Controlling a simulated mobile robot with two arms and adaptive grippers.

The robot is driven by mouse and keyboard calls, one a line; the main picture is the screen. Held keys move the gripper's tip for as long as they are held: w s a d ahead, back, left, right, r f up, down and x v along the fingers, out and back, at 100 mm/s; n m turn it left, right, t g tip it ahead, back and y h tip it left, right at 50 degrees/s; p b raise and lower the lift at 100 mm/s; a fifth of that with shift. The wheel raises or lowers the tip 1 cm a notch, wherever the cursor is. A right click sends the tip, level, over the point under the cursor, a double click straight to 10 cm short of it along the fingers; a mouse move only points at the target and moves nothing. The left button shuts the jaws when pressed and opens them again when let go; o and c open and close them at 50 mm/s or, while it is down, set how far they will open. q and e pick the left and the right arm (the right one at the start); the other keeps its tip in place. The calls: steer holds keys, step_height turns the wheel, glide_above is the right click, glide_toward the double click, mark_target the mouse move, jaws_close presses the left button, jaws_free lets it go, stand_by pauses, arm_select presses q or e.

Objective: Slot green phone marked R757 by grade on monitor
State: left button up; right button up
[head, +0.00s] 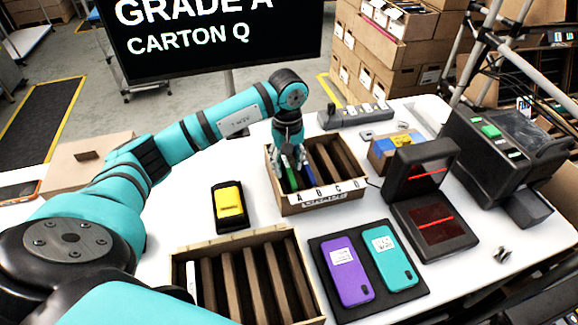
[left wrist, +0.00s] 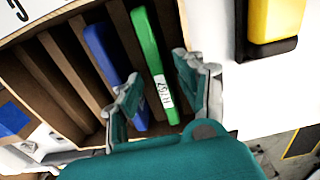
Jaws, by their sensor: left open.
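The monitor (head: 215,45) reads "GRADE A" and "CARTON Q". The green phone (head: 290,175) stands on edge in the end slot of the far carton (head: 318,208), at the end lettered A. In the left wrist view the green phone (left wrist: 147,42) carries a white label, too blurred to read surely. A blue phone (left wrist: 103,55) stands in the slot beside it. My left gripper (head: 288,148) is over this end of the carton. In the left wrist view my left gripper (left wrist: 157,72) is open, with one finger on each side of the green phone. My right gripper is out of view.
A nearer slotted carton (head: 292,248) has a white item at its left end. Purple (head: 347,270) and teal (head: 391,257) phones lie on a black mat. A scanner (head: 432,222) with red lines and a printer (head: 510,145) stand right. A yellow-and-black device (head: 230,205) lies left.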

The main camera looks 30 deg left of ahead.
arm_select(q)
step_height(320, 180, up, 11)
steer(key=shift+f, duration=0.15)
steer(key=shift+w+d, duration=0.1)
step_height(320, 180, up, 7)
steer(key=p, duration=0.4)
steer(key=shift+p, duration=0.35)
steer(key=shift+f, duration=0.1)
stand_by(0.4)
